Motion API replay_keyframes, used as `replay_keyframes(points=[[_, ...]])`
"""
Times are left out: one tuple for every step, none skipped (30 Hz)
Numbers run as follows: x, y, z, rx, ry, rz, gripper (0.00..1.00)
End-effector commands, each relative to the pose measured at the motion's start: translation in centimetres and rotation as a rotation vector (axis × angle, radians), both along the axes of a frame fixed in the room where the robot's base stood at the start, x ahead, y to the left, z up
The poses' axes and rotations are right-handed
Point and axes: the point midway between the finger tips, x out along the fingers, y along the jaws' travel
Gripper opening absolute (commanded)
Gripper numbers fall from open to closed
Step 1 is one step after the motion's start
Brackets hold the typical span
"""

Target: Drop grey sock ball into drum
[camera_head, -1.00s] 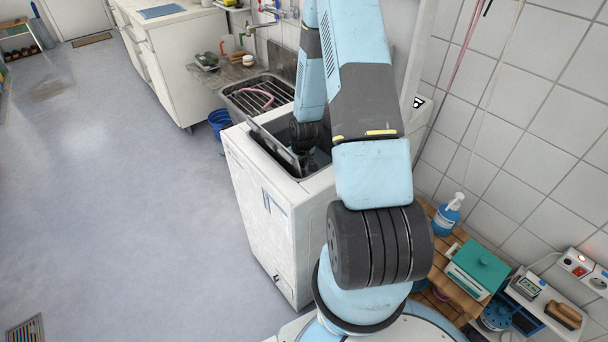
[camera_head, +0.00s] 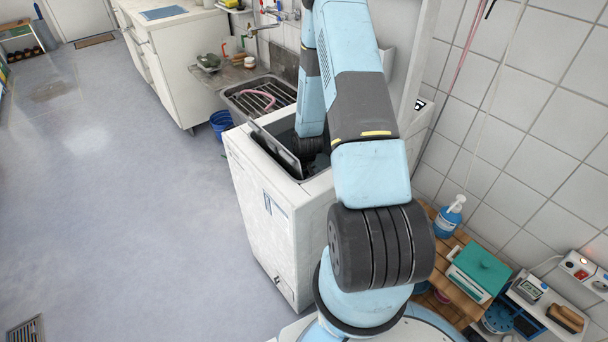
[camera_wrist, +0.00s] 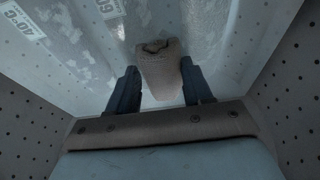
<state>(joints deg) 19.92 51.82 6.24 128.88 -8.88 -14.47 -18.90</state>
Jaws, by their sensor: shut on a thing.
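The grey sock ball (camera_wrist: 162,75) shows in the wrist view between the two dark fingers of my gripper (camera_wrist: 160,88). My gripper is shut on it, and the ball sticks out past the fingertips. Perforated drum walls (camera_wrist: 290,95) surround my gripper on both sides. In the head view the top-loading washer (camera_head: 262,215) has its top open, and my arm reaches down into the opening. The ball and my fingers are hidden from the head view by the arm and the washer's rim.
A raised flap (camera_head: 275,150) stands at the left of the washer's opening. A sink (camera_head: 255,97) and a blue bucket (camera_head: 221,123) lie behind the washer. A tiled wall (camera_head: 500,130) and a wooden shelf (camera_head: 462,295) with a soap bottle (camera_head: 449,217) are at the right. The floor at left is clear.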

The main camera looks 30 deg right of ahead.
Motion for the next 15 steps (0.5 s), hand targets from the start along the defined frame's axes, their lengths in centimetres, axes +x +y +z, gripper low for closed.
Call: replay_keyframes(points=[[0.0, 0.0, -0.15, 0.0, 0.0, 0.0, 0.15], [0.0, 0.0, -0.22, 0.0, 0.0, 0.0, 0.15], [-0.01, 0.0, -0.31, 0.0, 0.0, 0.0, 0.15], [0.0, 0.0, -0.38, 0.0, 0.0, 0.0, 0.15], [0.0, -0.01, -0.46, 0.0, 0.0, 0.0, 0.15], [0.01, -0.01, -0.54, 0.0, 0.0, 0.0, 0.15], [0.01, -0.01, -0.61, 0.0, 0.0, 0.0, 0.15], [0.01, -0.02, -0.67, 0.0, 0.0, 0.0, 0.15], [0.02, -0.03, -0.62, 0.0, 0.0, 0.0, 0.54], [0.02, -0.03, -0.62, 0.0, 0.0, 0.0, 0.57], [0.02, -0.03, -0.61, 0.0, 0.0, 0.0, 0.6], [0.02, -0.04, -0.61, 0.0, 0.0, 0.0, 0.64], [0.01, -0.04, -0.61, 0.0, 0.0, 0.0, 0.66], [0.01, -0.04, -0.61, 0.0, 0.0, 0.0, 0.69], [0.01, -0.04, -0.61, 0.0, 0.0, -0.001, 0.73]])
